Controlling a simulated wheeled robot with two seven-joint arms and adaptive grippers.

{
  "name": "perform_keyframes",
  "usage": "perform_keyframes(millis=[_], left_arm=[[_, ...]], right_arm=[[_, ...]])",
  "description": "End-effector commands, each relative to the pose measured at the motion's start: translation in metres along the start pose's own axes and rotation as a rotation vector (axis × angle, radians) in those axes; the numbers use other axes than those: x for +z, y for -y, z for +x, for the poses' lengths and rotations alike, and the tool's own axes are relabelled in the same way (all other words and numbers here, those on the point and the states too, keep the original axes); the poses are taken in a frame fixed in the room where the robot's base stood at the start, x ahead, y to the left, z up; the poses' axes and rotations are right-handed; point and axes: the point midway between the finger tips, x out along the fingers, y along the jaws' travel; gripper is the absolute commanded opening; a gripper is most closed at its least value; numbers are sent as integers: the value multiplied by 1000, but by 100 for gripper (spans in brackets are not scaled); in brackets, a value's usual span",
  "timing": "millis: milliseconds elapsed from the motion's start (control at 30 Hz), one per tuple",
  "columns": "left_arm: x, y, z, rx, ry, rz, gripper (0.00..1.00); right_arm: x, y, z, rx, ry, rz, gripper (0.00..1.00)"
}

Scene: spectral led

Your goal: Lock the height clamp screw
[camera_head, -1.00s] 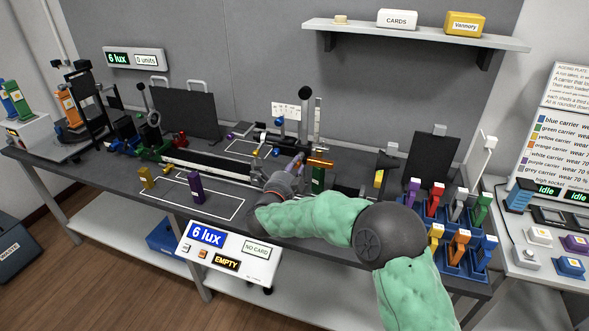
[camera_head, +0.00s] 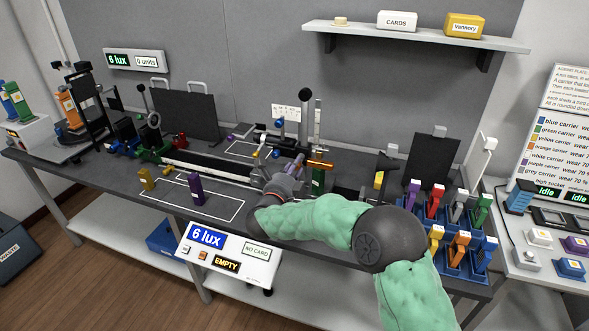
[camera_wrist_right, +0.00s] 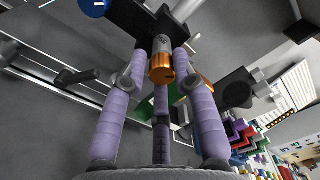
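An orange-copper screw head with a silver collar (camera_wrist_right: 161,68) shows in the right wrist view, below a black block; it looks like the clamp screw. In the head view an orange bar (camera_head: 321,164) crosses the upright post assembly beside a scaled rod (camera_head: 317,120). My right gripper (camera_head: 298,163) is just left of that bar. In the wrist view its purple fingers (camera_wrist_right: 160,62) stand spread around the screw head, with visible gaps at the sides. Contact by the middle finger cannot be told. My left gripper is not in view.
A black-knobbed post (camera_head: 305,95) rises behind my right gripper. A dark rail (camera_head: 215,165) runs left along the bench. A blue rack (camera_head: 462,260) of colored carriers is at right.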

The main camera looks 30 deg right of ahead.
Motion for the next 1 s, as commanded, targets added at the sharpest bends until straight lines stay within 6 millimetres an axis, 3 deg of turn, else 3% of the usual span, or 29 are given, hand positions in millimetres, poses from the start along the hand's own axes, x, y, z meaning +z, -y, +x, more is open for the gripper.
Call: perform_keyframes(millis=[467,567,1000], left_arm=[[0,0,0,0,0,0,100],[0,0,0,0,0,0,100],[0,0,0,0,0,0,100]], right_arm=[[0,1,-4,-2,-1,0,48],[1,2,-16,-3,1,1,48],[1,0,-98,0,3,-1,48]])
